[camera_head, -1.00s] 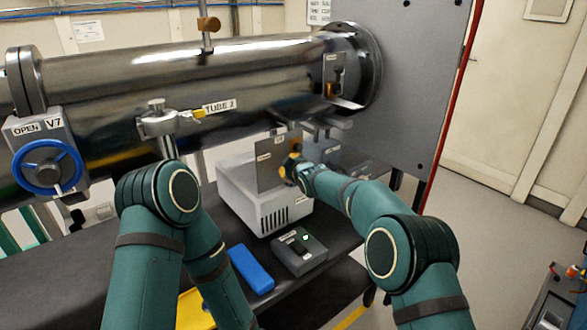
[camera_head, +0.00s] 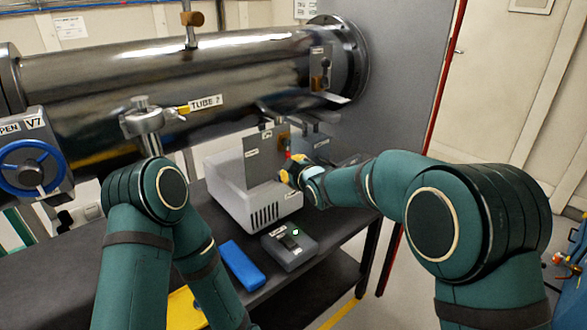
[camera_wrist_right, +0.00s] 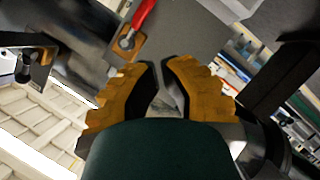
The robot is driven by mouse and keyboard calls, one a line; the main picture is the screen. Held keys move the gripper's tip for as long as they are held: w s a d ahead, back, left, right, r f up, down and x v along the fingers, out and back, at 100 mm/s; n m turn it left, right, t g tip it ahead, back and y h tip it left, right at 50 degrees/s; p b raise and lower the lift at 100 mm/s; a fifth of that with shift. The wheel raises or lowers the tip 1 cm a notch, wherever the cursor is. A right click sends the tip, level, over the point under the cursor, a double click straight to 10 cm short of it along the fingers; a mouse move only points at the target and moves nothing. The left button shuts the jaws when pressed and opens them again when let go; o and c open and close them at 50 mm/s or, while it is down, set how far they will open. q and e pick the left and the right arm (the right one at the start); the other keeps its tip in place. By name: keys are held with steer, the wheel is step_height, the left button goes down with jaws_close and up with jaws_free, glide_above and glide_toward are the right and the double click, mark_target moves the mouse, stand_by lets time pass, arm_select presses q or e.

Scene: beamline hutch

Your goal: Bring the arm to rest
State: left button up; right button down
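My right arm (camera_head: 390,185) reaches in from the right. Its gripper (camera_head: 293,168) is at the right edge of a grey upright plate (camera_head: 262,158) below the steel tube (camera_head: 240,75). In the right wrist view, the yellow fingers (camera_wrist_right: 161,75) stand slightly apart with nothing visible between them. A red handle (camera_wrist_right: 143,14) on a brass-coloured mount (camera_wrist_right: 127,45) lies just beyond the fingertips, apart from them. My left arm (camera_head: 140,250) is folded down at the left, and its gripper is not visible.
A small grey control box (camera_head: 289,246) and a blue block (camera_head: 241,265) lie in front. A blue valve wheel (camera_head: 30,168) is at the left.

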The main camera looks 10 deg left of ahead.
steer(key=s+d+f+m+g+h, duration=0.2)
steer(key=s+d+f+m, duration=0.25)
steer(key=d+f, duration=0.55)
steer(key=s+d+f+m+g+h, duration=0.15)
steer(key=s+d+f+m, duration=0.35)
steer(key=f, duration=0.8)
steer(key=s+d+f+m+g, duration=0.2)
steer(key=s+d+f, duration=0.1)
steer(key=s, duration=0.5)
steer(key=s+d+f+m+g, duration=0.2)
steer(key=s+d+f+m, duration=0.1)
steer(key=s, duration=0.6)
steer(key=s+d+f+m+g, duration=0.3)
steer(key=s+d+f, duration=0.1)
steer(key=s, duration=0.5)
steer(key=shift+f+h, duration=0.35)
steer(key=shift+f, duration=0.15)
